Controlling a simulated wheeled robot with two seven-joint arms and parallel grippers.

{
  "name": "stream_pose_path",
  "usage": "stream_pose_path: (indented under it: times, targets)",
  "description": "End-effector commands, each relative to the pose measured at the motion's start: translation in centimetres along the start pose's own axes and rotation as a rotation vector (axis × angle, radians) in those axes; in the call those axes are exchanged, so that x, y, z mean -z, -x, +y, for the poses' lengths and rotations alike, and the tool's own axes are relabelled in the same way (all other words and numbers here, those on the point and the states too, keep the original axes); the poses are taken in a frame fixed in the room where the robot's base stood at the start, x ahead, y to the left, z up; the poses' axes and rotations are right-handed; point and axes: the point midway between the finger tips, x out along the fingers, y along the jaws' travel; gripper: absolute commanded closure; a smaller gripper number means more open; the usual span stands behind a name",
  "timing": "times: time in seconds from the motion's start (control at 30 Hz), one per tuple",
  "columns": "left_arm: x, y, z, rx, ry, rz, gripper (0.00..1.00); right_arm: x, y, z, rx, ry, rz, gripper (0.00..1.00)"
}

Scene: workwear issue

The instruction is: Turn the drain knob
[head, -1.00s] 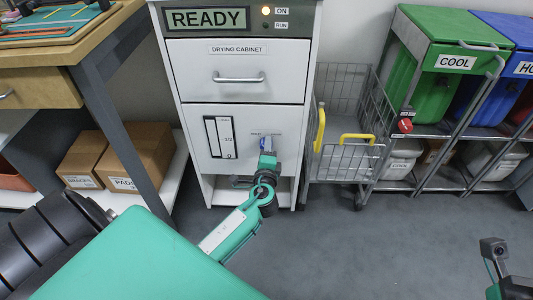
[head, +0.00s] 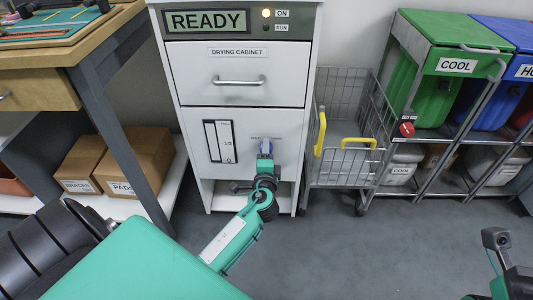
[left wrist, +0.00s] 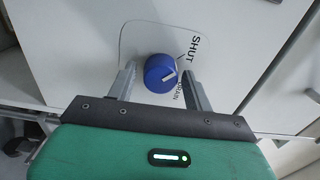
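The blue drain knob (left wrist: 158,70) is on the white lower front of the drying cabinet. It has a white pointer line and sits beside the printed words SHUT and DRAIN, the latter partly hidden by a finger. My left gripper (left wrist: 160,76) is at the knob, with one finger on each side. A gap shows between the knob and each finger, so it looks open around it. In the head view, my left gripper (head: 265,148) is in front of the cabinet's lower panel, and the knob is mostly hidden there. My right gripper is not in view; only part of that arm shows at bottom right.
The drying cabinet (head: 190,110) has a READY display and a drawer handle (head: 238,82) above the knob. A wire trolley (head: 345,160) stands close to its right. A workbench (head: 60,60) with boxes (head: 135,160) below is at left. Floor at front right is clear.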

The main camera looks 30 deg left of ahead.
Motion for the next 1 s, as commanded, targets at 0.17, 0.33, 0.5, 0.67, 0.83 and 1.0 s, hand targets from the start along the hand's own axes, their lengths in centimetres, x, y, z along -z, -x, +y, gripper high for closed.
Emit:
stream_pose_path:
  times: [0.17,0.33,0.5,0.67,0.83,1.0]
  targets:
    - [0.0,0.0,0.0,0.001,-0.001,0.001,0.42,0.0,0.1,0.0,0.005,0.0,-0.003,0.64]
    - [0.1,0.2,0.0,0.0,-0.001,0.002,0.42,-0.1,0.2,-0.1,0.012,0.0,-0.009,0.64]
    - [0.1,1.9,0.0,-0.002,-0.001,0.003,0.42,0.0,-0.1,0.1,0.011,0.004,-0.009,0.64]
    - [0.1,5.2,-0.1,-0.004,-0.001,0.003,0.42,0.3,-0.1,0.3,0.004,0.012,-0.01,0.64]
    - [0.0,9.0,0.0,-0.004,-0.001,0.001,0.42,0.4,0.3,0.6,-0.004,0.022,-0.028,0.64]
    - [0.0,11.9,0.0,-0.003,0.0,0.001,0.42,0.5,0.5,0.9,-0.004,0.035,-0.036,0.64]
